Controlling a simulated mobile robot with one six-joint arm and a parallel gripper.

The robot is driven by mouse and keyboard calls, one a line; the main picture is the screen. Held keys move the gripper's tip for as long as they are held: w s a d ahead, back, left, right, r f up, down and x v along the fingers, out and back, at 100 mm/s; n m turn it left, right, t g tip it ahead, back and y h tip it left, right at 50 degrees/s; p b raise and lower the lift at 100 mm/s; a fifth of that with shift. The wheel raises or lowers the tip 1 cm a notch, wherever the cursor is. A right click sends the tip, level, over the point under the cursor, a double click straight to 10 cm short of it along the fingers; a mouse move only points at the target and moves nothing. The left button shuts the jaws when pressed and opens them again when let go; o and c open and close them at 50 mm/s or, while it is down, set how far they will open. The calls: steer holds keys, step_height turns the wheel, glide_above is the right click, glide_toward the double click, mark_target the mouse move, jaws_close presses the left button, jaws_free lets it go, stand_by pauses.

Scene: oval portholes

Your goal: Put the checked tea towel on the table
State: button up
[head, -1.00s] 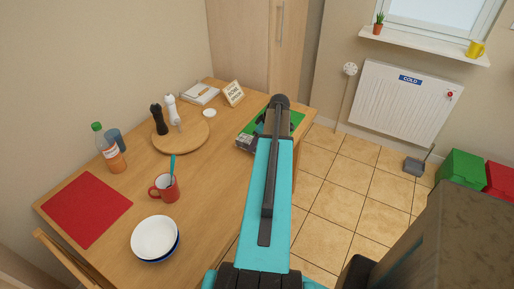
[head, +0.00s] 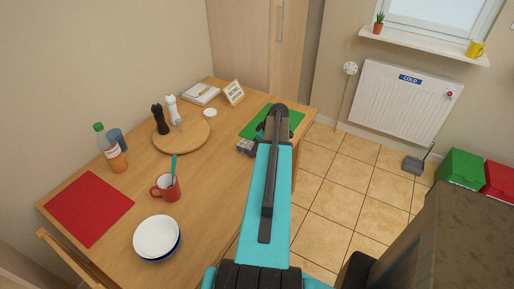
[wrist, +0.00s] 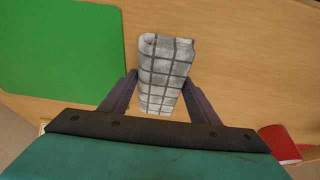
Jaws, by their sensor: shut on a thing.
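The checked tea towel (wrist: 166,70) is a folded pale grey bundle with dark grid lines. In the wrist view it stands between the two fingers of my gripper (wrist: 160,88), which is shut on it. In the head view a small part of the towel (head: 245,147) shows left of my arm, over the right part of the wooden table (head: 215,185), beside the green mat (head: 258,122). My arm hides the fingers there. I cannot tell whether the towel touches the table top.
The green mat also shows left of the towel in the wrist view (wrist: 55,50). A round board (head: 190,140) with two mills, a red mug (head: 166,187), bowls (head: 156,236), a bottle (head: 112,150) and a red mat (head: 88,207) occupy the left part. Bare wood lies between.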

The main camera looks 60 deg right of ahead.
steer(key=shift+f, duration=0.1)
steer(key=o, duration=0.9)
steer(key=shift+r, duration=0.2)
steer(key=shift+b+v, duration=1.75)
steer(key=shift+v, duration=4.2)
steer(key=shift+s, duration=0.15)
